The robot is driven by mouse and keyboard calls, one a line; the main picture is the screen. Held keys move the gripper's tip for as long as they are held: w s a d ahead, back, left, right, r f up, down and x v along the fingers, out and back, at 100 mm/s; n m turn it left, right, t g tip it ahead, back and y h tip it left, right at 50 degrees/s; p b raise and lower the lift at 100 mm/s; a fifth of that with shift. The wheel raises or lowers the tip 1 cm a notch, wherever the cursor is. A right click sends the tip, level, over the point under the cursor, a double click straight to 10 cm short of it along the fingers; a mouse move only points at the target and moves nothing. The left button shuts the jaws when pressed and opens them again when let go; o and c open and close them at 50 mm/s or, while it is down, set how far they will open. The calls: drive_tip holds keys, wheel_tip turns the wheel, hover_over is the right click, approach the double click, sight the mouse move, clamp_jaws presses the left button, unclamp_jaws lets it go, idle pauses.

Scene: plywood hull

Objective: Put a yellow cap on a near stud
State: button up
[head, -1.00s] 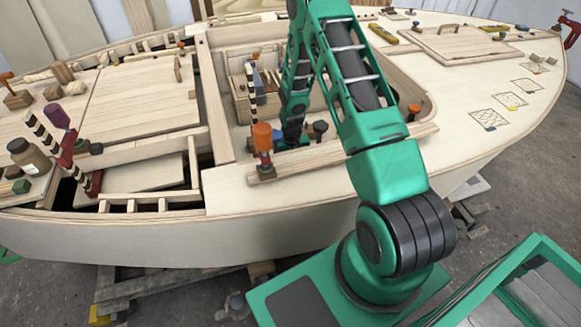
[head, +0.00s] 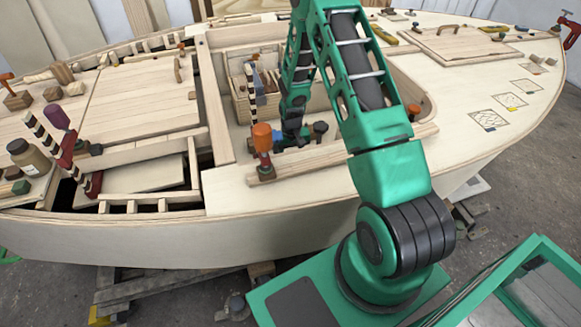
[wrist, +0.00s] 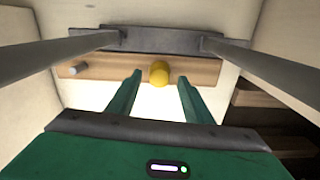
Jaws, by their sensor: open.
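In the wrist view a yellow cap (wrist: 159,72), round on top, sits at a wooden strip (wrist: 115,72). A bare grey stud (wrist: 78,68) sticks out of the same strip to its left. My gripper (wrist: 160,76) is open, its two green fingers pointing at the strip. The yellow cap shows between the fingertips, with a gap on each side. I cannot tell how far it is beyond the tips or whether a stud is under it. In the head view my gripper (head: 292,137) is down in the cockpit well, and the cap is not visible there.
A grey bar (wrist: 160,39) crosses above the strip, and wooden ledges (wrist: 270,97) stand at the right. In the head view an orange-topped post (head: 262,138) and a dark knob (head: 320,128) are close to my gripper. The well's wooden rim (head: 340,150) surrounds it.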

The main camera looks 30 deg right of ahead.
wheel_tip(320, 180, up, 8)
drive_tip(key=shift+r, duration=0.25)
idle(0.5)
